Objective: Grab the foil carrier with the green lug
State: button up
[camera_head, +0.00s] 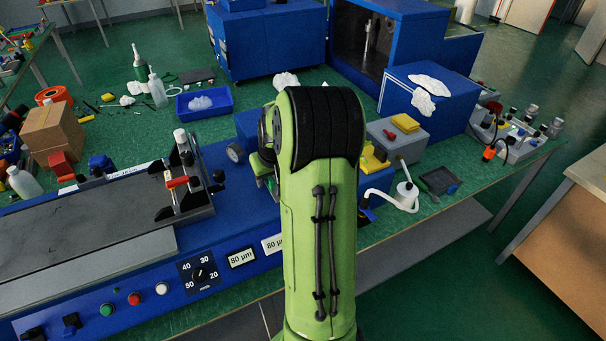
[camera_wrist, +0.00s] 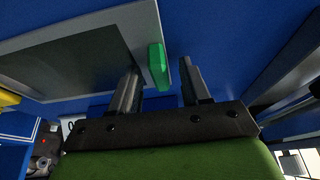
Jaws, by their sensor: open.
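The foil carrier (camera_wrist: 118,17) is a flat piece with a pale grey frame around a dark panel, at the upper left of the wrist view. Its green lug (camera_wrist: 157,67) sticks out from the right edge of the frame. My gripper (camera_wrist: 161,80) is open, with one finger on each side of the lug. I see a gap on the right side; on the left, I cannot tell whether the finger touches the lug or frame. In the head view my own green arm hides the gripper and the carrier.
A long blue machine (camera_head: 136,262) with a dark bed and a knob fills the lower left of the head view. A blue tray (camera_head: 204,112) stands behind it.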

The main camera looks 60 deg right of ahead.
jog(key=shift+s+r, duration=0.1)
grip_shut()
jog(key=shift+r, duration=0.1)
